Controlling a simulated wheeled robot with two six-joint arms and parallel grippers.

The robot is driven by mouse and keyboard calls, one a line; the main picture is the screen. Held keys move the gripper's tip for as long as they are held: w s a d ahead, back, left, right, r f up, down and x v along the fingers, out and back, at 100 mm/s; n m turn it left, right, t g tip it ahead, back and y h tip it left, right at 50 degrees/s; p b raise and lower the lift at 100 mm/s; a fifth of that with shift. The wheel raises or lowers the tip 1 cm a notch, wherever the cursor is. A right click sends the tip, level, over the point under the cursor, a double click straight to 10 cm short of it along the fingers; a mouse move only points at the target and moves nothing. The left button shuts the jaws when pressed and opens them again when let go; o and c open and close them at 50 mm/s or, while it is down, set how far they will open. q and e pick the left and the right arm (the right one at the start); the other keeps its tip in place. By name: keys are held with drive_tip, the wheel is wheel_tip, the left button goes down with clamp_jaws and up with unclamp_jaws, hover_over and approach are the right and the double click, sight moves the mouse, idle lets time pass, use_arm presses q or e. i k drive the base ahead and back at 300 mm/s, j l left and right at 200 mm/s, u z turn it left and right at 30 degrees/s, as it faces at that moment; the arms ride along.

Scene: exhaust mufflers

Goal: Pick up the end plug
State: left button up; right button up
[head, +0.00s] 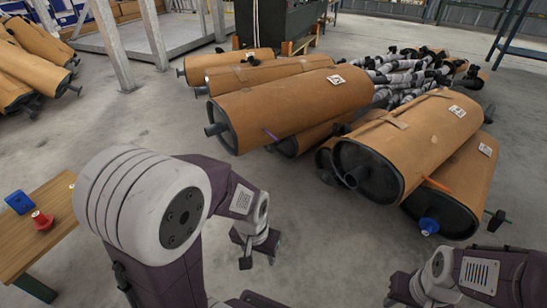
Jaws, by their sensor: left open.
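A red end plug (42,221) with a pale tip sits on the wooden bench (42,238) at the left. A similar blue plug (429,226) sits at the end of the lower right muffler (462,185). My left gripper (259,258) is open and empty, pointing down over the bare floor right of the bench and in front of the mufflers. It is apart from both plugs. My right gripper (390,298) is at the bottom edge right of centre, mostly cut off, so its fingers cannot be made out.
A blue part (20,202) lies on the bench behind the red plug. Large tan mufflers (290,105) are piled at the centre and right, with narrow pipes (405,75) behind. More mufflers (30,60) lie at the far left. The concrete floor between is clear.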

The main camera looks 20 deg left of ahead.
sight(43, 222)
drive_tip(key=u, duration=2.75)
